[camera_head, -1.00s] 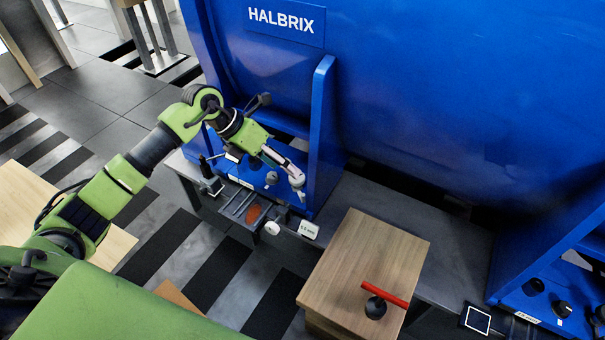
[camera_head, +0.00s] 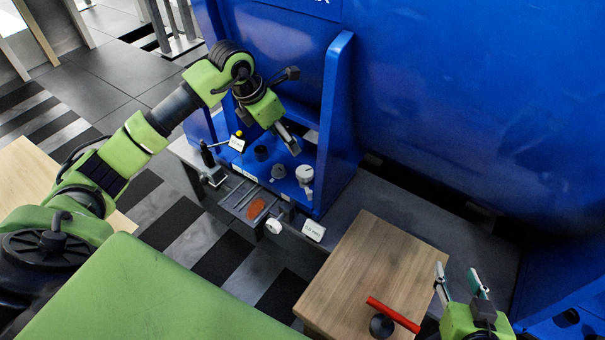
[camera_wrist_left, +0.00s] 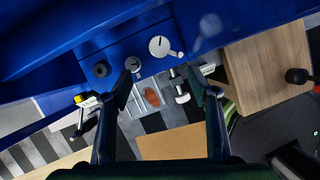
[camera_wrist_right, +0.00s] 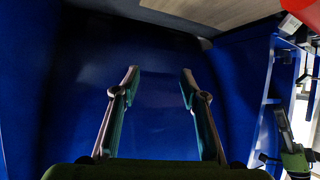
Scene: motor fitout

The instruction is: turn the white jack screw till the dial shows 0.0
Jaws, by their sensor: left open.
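The white jack screw appears to be the round white knob (camera_head: 273,227) low on the front edge of the bench; it also shows in the left wrist view (camera_wrist_left: 182,98). Beside it a small white dial display (camera_head: 314,231) ends in "mm"; its digits are too small to read surely. My left gripper (camera_head: 291,143) is open and empty above the blue motor foot, apart from the knob; its fingers show in the left wrist view (camera_wrist_left: 160,86). My right gripper (camera_head: 457,272) is open and empty beside the wooden box, with spread fingers in the right wrist view (camera_wrist_right: 160,75).
A white-topped fitting (camera_head: 304,174) and a grey one (camera_head: 278,171) stand on the blue foot (camera_head: 330,180). A wooden box (camera_head: 375,265) holds a red-handled tool (camera_head: 393,314). A tray (camera_head: 248,200) has an orange patch. The big blue motor (camera_head: 450,120) blocks the back.

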